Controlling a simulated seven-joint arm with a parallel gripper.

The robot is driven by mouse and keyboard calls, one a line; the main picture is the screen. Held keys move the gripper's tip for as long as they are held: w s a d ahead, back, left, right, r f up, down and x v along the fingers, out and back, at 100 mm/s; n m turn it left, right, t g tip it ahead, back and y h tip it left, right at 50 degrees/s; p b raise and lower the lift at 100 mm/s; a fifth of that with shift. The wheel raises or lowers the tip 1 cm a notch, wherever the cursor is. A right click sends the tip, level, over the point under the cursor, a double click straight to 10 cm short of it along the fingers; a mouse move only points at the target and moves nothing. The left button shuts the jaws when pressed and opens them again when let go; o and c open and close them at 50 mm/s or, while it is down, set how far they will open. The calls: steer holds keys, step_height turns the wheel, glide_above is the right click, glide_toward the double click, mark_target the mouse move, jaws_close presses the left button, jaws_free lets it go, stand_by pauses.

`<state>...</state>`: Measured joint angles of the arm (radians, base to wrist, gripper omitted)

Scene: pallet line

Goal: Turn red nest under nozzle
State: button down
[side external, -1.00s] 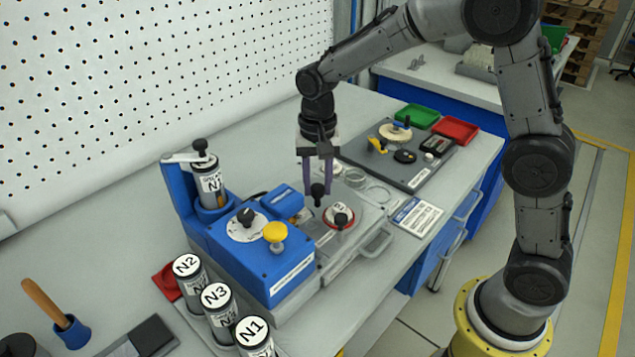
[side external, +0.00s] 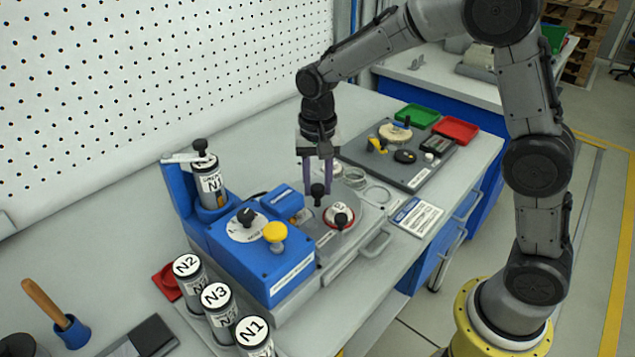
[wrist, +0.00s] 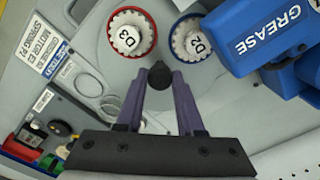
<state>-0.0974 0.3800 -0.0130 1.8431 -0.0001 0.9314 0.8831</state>
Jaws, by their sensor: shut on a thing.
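My gripper (side external: 318,186) is shut on a black knob (wrist: 160,76) that stands on the grey round plate (wrist: 104,52). The red nest (wrist: 132,34) is a red ring holding a white piece marked D3, up and left of the knob in the wrist view. A blue nest (wrist: 193,40) marked D2 is on the right, next to the blue grease unit (wrist: 265,35). I cannot make out the nozzle tip.
The blue unit (side external: 262,262) with a yellow knob (side external: 275,233) stands close left of the plate. Canisters (side external: 216,296) stand in front of it. A parts board (side external: 425,175), green tray (side external: 417,117) and red tray (side external: 455,130) lie behind right. A label card (side external: 417,216) lies right.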

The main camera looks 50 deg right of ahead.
steer(key=shift+m, duration=9.1)
steer(key=c, duration=0.5)
jaws_free()
steer(key=shift+r, duration=0.1)
